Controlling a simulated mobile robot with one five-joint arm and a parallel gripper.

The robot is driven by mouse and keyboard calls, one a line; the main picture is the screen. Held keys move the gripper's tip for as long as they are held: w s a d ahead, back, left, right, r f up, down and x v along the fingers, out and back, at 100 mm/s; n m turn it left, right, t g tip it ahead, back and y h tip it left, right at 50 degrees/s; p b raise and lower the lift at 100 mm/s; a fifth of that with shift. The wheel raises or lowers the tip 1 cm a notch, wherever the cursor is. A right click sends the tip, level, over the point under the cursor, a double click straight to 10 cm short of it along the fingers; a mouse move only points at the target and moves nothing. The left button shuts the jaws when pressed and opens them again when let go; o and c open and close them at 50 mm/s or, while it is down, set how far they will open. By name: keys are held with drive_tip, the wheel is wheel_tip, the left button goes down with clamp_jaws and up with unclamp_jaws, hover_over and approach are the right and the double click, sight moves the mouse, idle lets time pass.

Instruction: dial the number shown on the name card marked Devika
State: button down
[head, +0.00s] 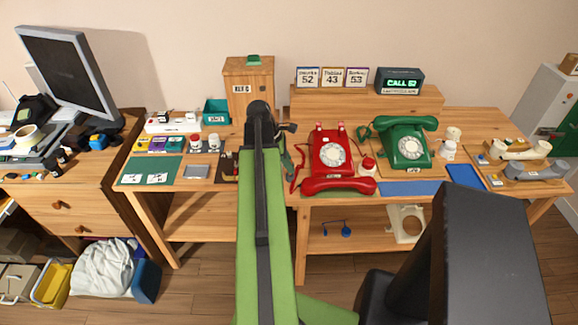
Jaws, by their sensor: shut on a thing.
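The name card (308,77) at the left of three on the back shelf shows 52, and its small name looks like Devika. The red dial phone (332,155) stands right of my arm. Its red handset (338,186) lies off the cradle at the table's front edge. The green dial phone (407,146) stands further right with its handset on. My gripper (287,128) is left of the red phone, mostly hidden behind my arm. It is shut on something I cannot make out.
Cards showing 43 (332,77) and 53 (356,77) stand beside the first. A dark CALL display (400,82) stands to their right. A wooden box (249,85) stands behind my arm. Grey and cream handsets (535,169) lie at the far right. A blue mat (409,188) lies in front of the green phone.

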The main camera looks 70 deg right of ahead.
drive_tip(key=shift+f+b, duration=0.8)
drive_tip(key=shift+f, duration=0.15)
drive_tip(key=c, duration=1.3)
unclamp_jaws()
drive_tip(key=shift+c, duration=0.2)
drive_tip(key=shift+r, duration=0.1)
drive_tip(key=p+v, duration=1.6)
drive_tip(key=v, duration=0.1)
drive_tip(key=shift+r, duration=0.15)
